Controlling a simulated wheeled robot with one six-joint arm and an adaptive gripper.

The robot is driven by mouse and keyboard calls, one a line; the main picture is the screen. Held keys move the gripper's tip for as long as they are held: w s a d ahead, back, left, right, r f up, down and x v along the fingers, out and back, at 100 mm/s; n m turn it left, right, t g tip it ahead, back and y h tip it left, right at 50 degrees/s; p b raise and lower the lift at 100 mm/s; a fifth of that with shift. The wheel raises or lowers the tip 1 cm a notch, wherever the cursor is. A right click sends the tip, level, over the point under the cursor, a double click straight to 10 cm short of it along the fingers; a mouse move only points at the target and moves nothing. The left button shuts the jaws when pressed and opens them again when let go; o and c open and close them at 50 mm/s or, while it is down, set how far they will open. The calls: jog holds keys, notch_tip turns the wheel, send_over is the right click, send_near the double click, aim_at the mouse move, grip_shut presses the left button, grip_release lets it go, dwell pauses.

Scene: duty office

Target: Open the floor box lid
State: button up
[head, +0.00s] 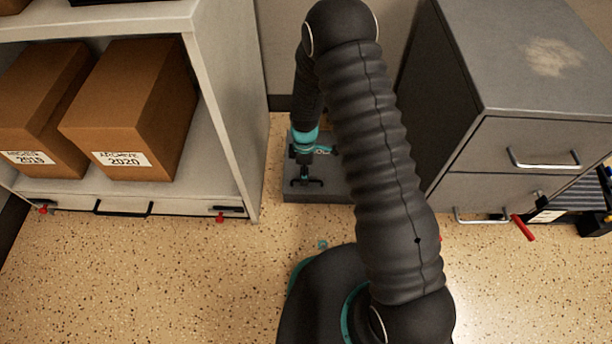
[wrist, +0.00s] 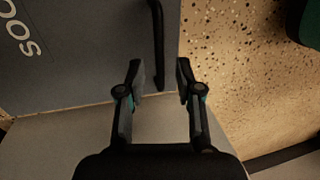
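The floor box (head: 318,195) is a low grey box on the floor between the shelf unit and the drawer cabinet. My arm hides much of its right side. Its grey lid (wrist: 85,60) looks flat and closed, with pale lettering at the upper left of the wrist view. A black bar handle (wrist: 158,45) runs along the lid's front edge. My gripper (wrist: 160,70) is open above the left part of the box. In the wrist view its fingers lie on either side of the handle's line; whether they touch it I cannot tell. In the head view my gripper (head: 307,168) points down.
A light shelf unit (head: 228,95) with cardboard archive boxes (head: 140,95) stands close on the left. A grey drawer cabinet (head: 500,135) stands on the right. A red-handled item (head: 523,228) is beside the cabinet's lower drawer.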

jog(key=shift+s+f, duration=0.1)
jog(key=shift+f, duration=0.3)
jog(key=shift+c, duration=0.2)
grip_shut()
jog(key=shift+d, duration=0.1)
jog(key=shift+r, duration=0.1)
